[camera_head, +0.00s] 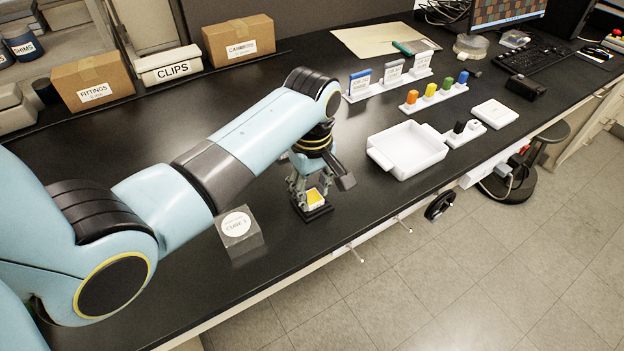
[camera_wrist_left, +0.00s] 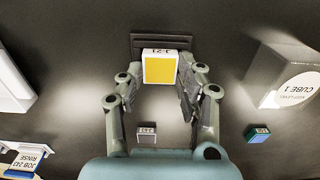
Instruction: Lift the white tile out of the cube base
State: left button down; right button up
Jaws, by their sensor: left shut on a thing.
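The white tile (camera_head: 315,196) has a yellow top face and a printed code on one side. In the left wrist view the tile (camera_wrist_left: 160,69) sits between both fingers. My left gripper (camera_head: 313,193) points down and is shut on the tile; its fingers (camera_wrist_left: 160,84) press on two opposite sides. The black cube base (camera_head: 318,213) lies on the bench around or under the tile; its ridged edge shows in the left wrist view (camera_wrist_left: 150,39). I cannot tell whether the tile's underside is clear of the base. My right gripper is not in view.
A grey block with a round CUBE 1 label (camera_head: 240,232) stands left of the base, near the bench's front edge. A white tray (camera_head: 408,166) stands to the right. Holders with coloured caps (camera_head: 430,96) are farther back.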

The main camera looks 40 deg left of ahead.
aim_at(312, 198)
pick_arm(q)
jog(key=shift+r+p, duration=0.3)
jog(key=shift+r, duration=3.65)
